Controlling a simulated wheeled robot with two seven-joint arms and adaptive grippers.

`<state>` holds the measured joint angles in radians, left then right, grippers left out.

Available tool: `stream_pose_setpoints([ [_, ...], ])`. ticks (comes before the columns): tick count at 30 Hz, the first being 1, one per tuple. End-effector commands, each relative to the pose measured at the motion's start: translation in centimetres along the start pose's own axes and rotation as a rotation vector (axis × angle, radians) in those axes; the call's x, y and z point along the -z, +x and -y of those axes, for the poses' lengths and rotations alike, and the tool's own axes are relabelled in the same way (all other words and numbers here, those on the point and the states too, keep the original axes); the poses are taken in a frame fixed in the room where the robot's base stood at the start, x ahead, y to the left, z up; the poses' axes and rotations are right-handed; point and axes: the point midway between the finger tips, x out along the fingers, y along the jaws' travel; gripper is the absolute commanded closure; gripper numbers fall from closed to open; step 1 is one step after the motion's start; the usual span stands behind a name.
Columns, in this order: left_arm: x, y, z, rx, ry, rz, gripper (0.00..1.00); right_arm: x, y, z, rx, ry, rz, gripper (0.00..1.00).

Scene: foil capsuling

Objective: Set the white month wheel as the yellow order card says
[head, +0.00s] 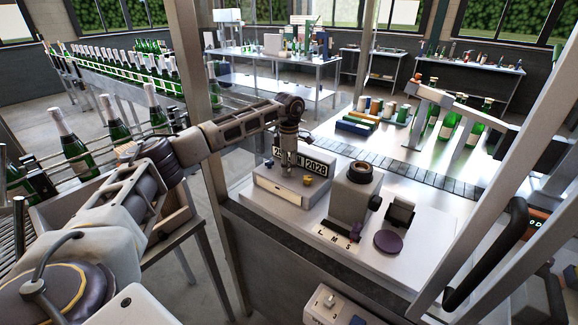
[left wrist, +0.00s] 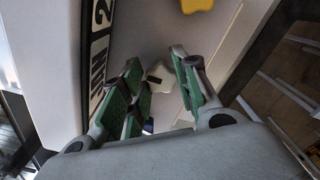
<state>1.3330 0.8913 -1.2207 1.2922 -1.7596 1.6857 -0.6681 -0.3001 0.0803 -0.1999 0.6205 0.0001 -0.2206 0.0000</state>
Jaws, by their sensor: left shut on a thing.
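My left gripper (head: 288,165) reaches down onto the date unit (head: 262,197), a pale box with display windows on top. In the left wrist view its green-padded fingers (left wrist: 160,80) are shut on the white month wheel (left wrist: 163,74), a pale lobed knob with a dark mark, partly hidden by the fingers. The middle window beside it (left wrist: 97,72) shows month letters, turned sideways and hard to read. In the head view the gripper partly covers this window; the year window (head: 316,167) reads 2028. I cannot make out the yellow order card. My right gripper is not in view.
A yellow knob (head: 307,181) sits right of the gripper on the date unit. A grey block machine (head: 352,193) and a purple disc (head: 388,241) stand farther right. A frame post (head: 195,100) rises near my left arm. Bottles line the conveyor at left.

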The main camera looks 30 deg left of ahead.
Motion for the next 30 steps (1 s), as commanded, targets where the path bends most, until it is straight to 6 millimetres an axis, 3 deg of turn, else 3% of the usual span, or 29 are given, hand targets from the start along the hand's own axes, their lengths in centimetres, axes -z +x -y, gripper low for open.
stream_pose_setpoints([
  [16, 0.00, -0.11, -0.09, -0.002, -0.029, 0.002, 0.93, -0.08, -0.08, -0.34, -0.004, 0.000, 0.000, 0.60],
  [17, 0.00, -0.11, -0.09, -0.002, -0.029, 0.002, 0.66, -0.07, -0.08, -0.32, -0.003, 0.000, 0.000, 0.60],
  [21, 0.00, -0.08, -0.07, -0.002, -0.028, 0.001, 0.48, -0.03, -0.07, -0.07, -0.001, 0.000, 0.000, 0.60],
  [30, 0.00, -0.04, -0.04, -0.001, -0.027, 0.000, 0.48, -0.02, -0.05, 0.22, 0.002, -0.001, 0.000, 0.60],
])
